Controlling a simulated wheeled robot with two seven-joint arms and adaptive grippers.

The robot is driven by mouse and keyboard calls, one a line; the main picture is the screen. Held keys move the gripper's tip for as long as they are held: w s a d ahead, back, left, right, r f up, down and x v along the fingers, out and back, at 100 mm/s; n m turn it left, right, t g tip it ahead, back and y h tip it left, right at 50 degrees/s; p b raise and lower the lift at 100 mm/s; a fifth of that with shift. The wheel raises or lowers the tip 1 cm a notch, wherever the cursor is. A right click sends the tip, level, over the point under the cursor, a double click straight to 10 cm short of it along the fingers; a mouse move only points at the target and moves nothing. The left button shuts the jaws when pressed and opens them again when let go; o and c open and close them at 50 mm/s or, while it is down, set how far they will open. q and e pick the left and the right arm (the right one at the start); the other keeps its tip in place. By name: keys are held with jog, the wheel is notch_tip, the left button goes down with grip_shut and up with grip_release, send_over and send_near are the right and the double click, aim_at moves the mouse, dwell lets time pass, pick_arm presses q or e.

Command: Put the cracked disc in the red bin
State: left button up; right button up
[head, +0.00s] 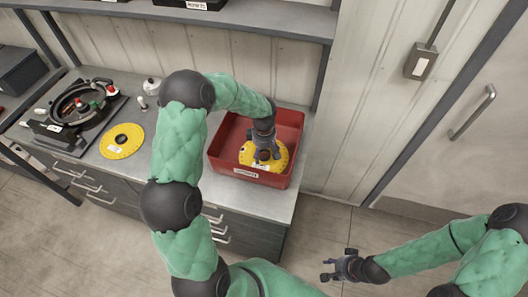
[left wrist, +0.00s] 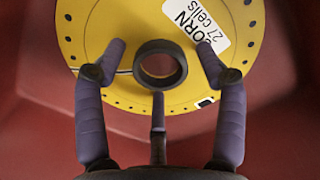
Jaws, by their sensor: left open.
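A yellow disc (head: 281,161) with a dark centre hub lies in the red bin (head: 295,122). In the left wrist view the disc (left wrist: 90,35) shows a label reading "ORN 27 cells", small holes round its rim and a thin dark line left of the hub, which may be a crack. My left gripper (head: 264,158) is inside the bin over the disc; its fingers (left wrist: 160,85) are spread open around the hub. I cannot tell whether they touch it. My right gripper (head: 336,270) hangs over the floor at the lower right, away from the bench; its jaws are too small to judge.
A second yellow disc (head: 122,141) lies on the bench left of the bin, beside the black seed meter housing (head: 75,108). Small white-topped parts (head: 151,86) stand at the back. A shelf (head: 240,18) runs above. A door handle (head: 472,112) is at right.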

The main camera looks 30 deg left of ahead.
pick_arm(q)
notch_tip(320, 180, up, 12)
jog(key=p, duration=0.1)
jog(key=shift+r, duration=0.15)
dwell(0.4)
